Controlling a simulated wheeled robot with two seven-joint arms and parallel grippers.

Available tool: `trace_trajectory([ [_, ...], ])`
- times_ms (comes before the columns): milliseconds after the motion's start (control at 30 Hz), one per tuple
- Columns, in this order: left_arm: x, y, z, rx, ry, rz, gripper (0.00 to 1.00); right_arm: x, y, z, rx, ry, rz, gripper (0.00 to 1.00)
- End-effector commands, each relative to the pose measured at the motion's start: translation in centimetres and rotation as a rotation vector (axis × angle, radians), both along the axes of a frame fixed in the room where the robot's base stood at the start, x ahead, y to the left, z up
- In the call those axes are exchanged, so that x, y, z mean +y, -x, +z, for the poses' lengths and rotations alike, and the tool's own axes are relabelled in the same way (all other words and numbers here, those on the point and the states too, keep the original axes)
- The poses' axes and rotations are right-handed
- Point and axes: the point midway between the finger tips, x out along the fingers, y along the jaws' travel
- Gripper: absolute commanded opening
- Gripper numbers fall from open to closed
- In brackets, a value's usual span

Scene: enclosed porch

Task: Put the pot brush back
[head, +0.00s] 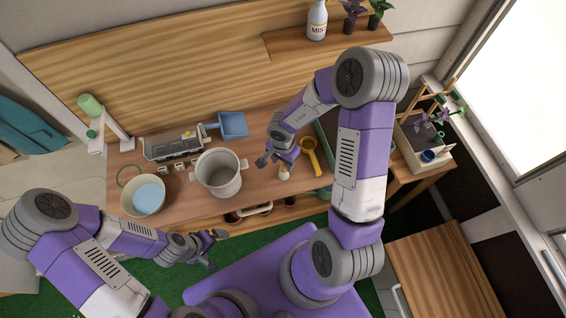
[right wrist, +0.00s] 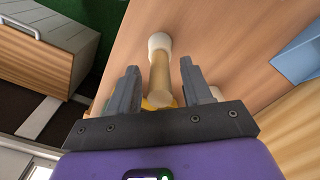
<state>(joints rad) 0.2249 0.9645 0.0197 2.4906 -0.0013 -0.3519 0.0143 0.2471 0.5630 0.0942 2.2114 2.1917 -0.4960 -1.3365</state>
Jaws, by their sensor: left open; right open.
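The pot brush (head: 284,173), with a tan handle and a pale head, is on the wooden bench (head: 262,205), right of the white pot. In the right wrist view the brush (right wrist: 159,70) shows between the two fingers in the picture, its pale head pointing away. My right gripper (head: 270,160) is open, just above and beside the brush. In the right wrist view my right gripper (right wrist: 160,70) has clear gaps on both sides of the handle. My left gripper (head: 216,249) is open and empty in front of the bench's near edge.
A white two-handled pot (head: 229,187) stands left of the brush. A yellow scoop (head: 310,152) lies to its right, and a blue dustpan (head: 233,124) lies behind. A cream bowl (head: 130,205) and a grey tray (head: 158,153) occupy the left side.

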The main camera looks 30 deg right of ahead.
Motion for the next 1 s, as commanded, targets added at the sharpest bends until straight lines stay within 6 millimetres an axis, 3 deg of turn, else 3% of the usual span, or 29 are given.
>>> trace_trajectory([
  [33, 0.0, 0.0, 0.9, 0.000, 0.000, 0.000, 1.00, -0.1, 0.0, 1.7, -0.004, 0.000, -0.004, 0.49],
  [200, 0.0, 0.0, 2.4, 0.000, 0.000, 0.000, 1.00, -0.1, 0.0, 5.4, -0.003, 0.001, -0.003, 0.49],
  [400, 0.0, 0.0, 3.3, 0.000, 0.000, 0.000, 1.00, 0.0, 0.0, 8.2, 0.000, 0.001, -0.001, 0.49],
  [1000, 0.0, 0.0, 3.4, 0.000, 0.000, 0.000, 1.00, 0.0, 0.0, 9.0, 0.000, 0.000, 0.000, 0.49],
])
